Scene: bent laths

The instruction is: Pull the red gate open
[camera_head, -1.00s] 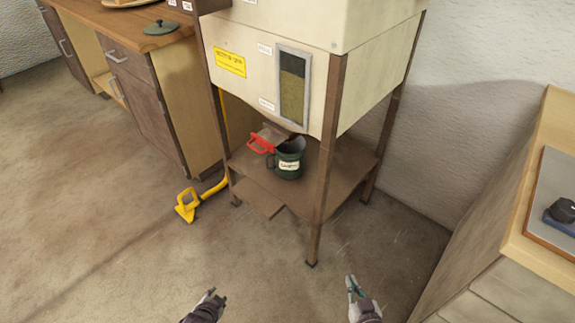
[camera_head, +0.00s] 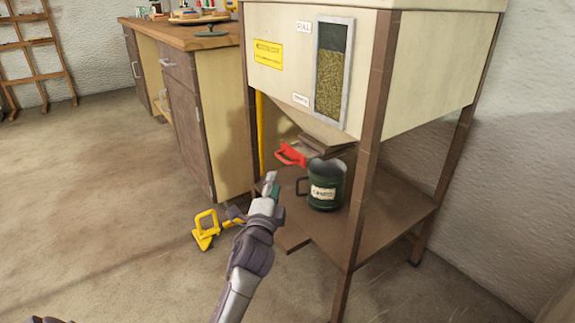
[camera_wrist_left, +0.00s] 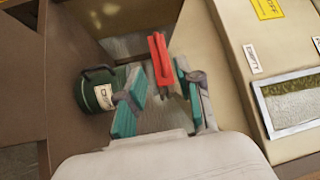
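The red gate handle (camera_head: 291,154) sticks out at the front of a brown slide plate under the cream hopper (camera_head: 420,85). A dark green mug (camera_head: 325,185) with a white label stands below it on the brown shelf. My left gripper (camera_head: 270,184) is just in front of and below the handle. In the left wrist view my left gripper (camera_wrist_left: 158,92) has its teal-padded fingers apart, with the red handle (camera_wrist_left: 160,58) showing between and beyond them. It does not appear gripped; contact is hard to tell. The green mug (camera_wrist_left: 105,90) is to the left there. My right gripper is out of view.
The brown shelf (camera_head: 390,215) and front leg (camera_head: 362,170) of the stand border the space around the mug. A yellow-handled tool (camera_head: 206,230) lies on the floor at left. A wooden cabinet (camera_head: 185,110) stands behind.

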